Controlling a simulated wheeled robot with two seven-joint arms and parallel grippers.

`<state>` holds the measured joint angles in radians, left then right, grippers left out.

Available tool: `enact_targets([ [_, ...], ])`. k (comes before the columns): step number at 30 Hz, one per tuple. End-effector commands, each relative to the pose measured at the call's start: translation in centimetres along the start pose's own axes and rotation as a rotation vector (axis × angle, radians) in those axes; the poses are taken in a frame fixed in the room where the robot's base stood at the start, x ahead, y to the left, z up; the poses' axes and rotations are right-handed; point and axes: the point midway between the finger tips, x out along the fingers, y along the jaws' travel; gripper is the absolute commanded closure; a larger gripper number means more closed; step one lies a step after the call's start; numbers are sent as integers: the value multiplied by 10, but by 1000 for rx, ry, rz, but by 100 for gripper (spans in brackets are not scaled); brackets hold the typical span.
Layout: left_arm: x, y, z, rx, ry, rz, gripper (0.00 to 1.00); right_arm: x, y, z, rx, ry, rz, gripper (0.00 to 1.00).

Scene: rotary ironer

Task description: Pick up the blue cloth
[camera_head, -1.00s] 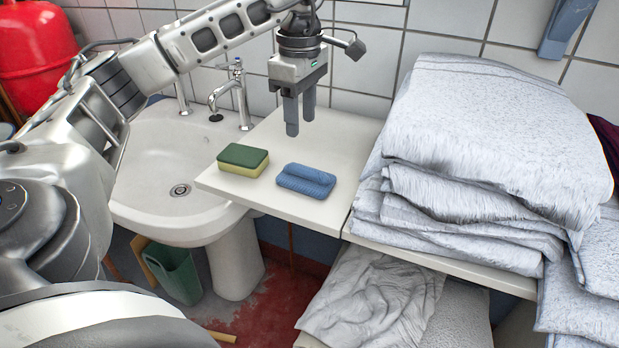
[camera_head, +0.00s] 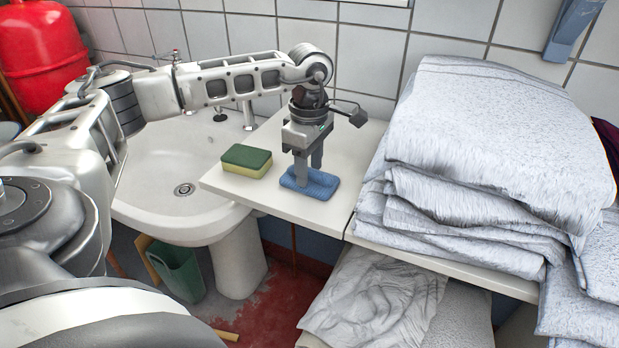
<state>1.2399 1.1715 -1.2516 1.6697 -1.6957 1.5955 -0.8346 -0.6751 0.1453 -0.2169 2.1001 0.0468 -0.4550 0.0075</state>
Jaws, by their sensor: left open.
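The blue cloth (camera_head: 322,187) lies folded on the white shelf beside the sink. My left gripper (camera_head: 308,172) points down at the cloth with its fingers apart. The nearer finger overlaps the cloth in the picture and the other finger shows behind it, toward the wall. The cloth appears to lie between or under the fingertips; I cannot tell if they touch it. Part of the cloth is hidden by the nearer finger. My right gripper is not in view.
A green and yellow sponge (camera_head: 246,161) lies left of the cloth on the shelf (camera_head: 259,194). The sink (camera_head: 150,185) with its taps is further left. A tall stack of grey-white towels (camera_head: 480,150) stands close on the right. The tiled wall is behind.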

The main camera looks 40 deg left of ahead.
Motion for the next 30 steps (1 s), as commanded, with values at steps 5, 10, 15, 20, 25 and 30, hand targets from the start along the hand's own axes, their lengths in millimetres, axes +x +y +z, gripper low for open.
enact_targets([
  [5,0,0,0,0,0,0,84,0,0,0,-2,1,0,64],
  [10,0,0,0,0,0,0,100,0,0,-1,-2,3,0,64],
  [15,-1,0,0,0,0,0,100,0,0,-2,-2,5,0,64],
  [20,-14,1,0,0,-2,3,100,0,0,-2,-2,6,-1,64],
  [25,-49,1,1,0,-2,5,100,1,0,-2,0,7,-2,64],
  [30,-80,1,1,2,-2,3,100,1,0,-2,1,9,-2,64],
])
